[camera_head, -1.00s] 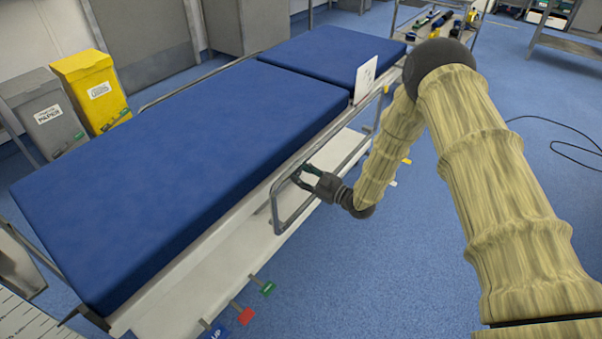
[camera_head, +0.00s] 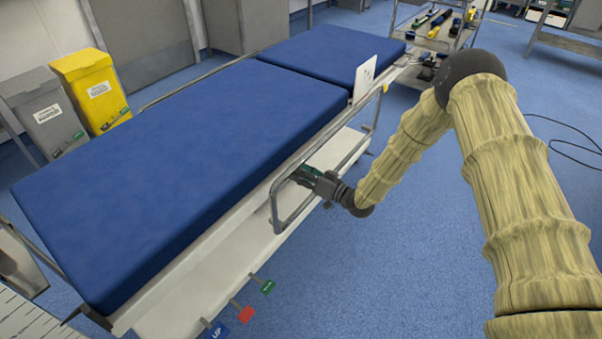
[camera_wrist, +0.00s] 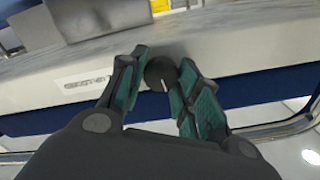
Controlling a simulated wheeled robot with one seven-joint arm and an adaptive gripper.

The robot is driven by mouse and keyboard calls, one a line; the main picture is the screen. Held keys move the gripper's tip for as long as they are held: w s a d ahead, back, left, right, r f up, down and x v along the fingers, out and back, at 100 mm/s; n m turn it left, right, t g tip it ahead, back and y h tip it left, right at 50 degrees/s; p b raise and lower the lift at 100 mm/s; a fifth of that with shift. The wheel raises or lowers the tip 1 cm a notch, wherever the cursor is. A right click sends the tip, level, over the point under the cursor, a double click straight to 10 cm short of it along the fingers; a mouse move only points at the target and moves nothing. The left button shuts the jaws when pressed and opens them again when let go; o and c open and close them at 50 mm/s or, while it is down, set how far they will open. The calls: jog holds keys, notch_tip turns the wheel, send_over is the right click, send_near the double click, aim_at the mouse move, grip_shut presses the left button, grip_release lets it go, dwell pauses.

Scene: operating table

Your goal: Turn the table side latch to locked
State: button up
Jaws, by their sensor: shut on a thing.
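The side latch is a small dark round knob with a pale pointer line (camera_wrist: 161,74), set on the table's pale side rail (camera_wrist: 230,45) in the wrist view. My gripper (camera_wrist: 161,82) has its two green-padded fingers on either side of the knob, shut on it. In the head view my gripper (camera_head: 303,175) reaches inside the metal side-rail loop against the table's side, and it hides the knob there. A printed label (camera_wrist: 85,83) sits on the rail beside the knob; its text is too blurred to read.
The metal side rail (camera_head: 276,212) loops around my gripper. The blue mattress (camera_head: 190,150) lies above. Coloured pedals, including a red one (camera_head: 243,314), stick out low at the front. A trolley with tools (camera_head: 440,35) stands at the back. Floor on the right is largely clear.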

jog(key=shift+d+m, duration=0.1)
jog(key=shift+m, duration=0.9)
jog(key=o, duration=1)
jog(key=v, duration=1.2)
jog(key=shift+f, duration=0.15)
